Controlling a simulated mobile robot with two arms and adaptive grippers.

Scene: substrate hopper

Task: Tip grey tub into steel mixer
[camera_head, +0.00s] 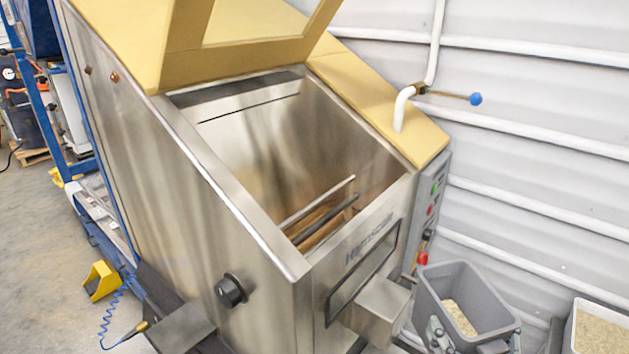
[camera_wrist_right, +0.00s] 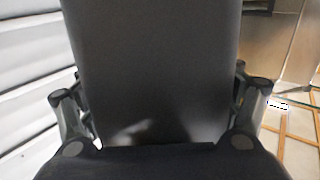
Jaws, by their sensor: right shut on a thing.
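The grey tub (camera_head: 480,291) is at the lower right in the head view, beside the front of the steel mixer. It looks roughly upright, with pale grainy material (camera_head: 460,318) inside. My right gripper (camera_head: 476,344) is shut on the tub, with finger parts at its near side. In the right wrist view the dark grey tub wall (camera_wrist_right: 155,70) fills the middle between the fingers (camera_wrist_right: 160,128). The steel mixer (camera_head: 250,205) stands in the middle of the head view. Its yellow lid (camera_head: 235,57) is raised, and metal bars show inside the open hopper. My left gripper is out of view.
A white container (camera_head: 600,328) of pale material stands at the right edge. A white pipe with a blue-knobbed lever (camera_head: 448,95) rises above the mixer's right side. A control panel (camera_head: 432,205) is on the mixer's right. A yellow pedal (camera_head: 101,281) lies on the floor.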

